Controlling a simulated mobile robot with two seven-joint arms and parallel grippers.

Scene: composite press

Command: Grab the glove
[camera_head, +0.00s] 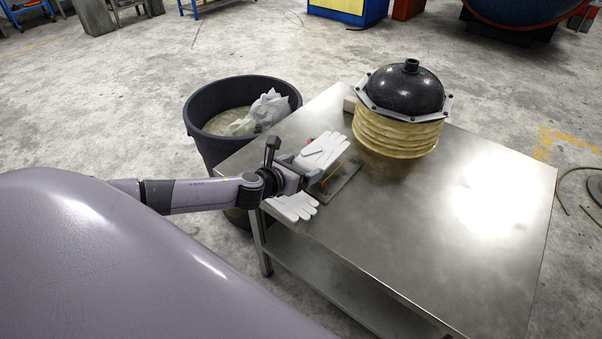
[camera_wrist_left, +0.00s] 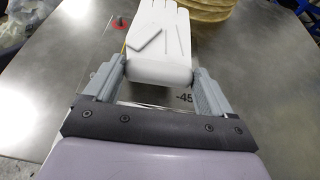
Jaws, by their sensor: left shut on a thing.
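A white glove (camera_head: 323,150) is at my left gripper (camera_head: 305,168), near the left edge of the metal table. In the left wrist view, the glove (camera_wrist_left: 158,45) sits between the two grey fingers of my left gripper (camera_wrist_left: 158,82), which are closed on its cuff end. Its fingers point away from the gripper. A second white glove (camera_head: 293,206) lies at the table's left edge, below the gripper in the head view and partly covered by it. My right gripper is not in view.
The metal table (camera_head: 470,230) is bare on its right side. A black dome on a yellowish ribbed base (camera_head: 397,135) stands at the back. A flat dark plate (camera_head: 338,182) lies beside the gripper. A dark bin (camera_head: 205,140) with crumpled material stands left of the table.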

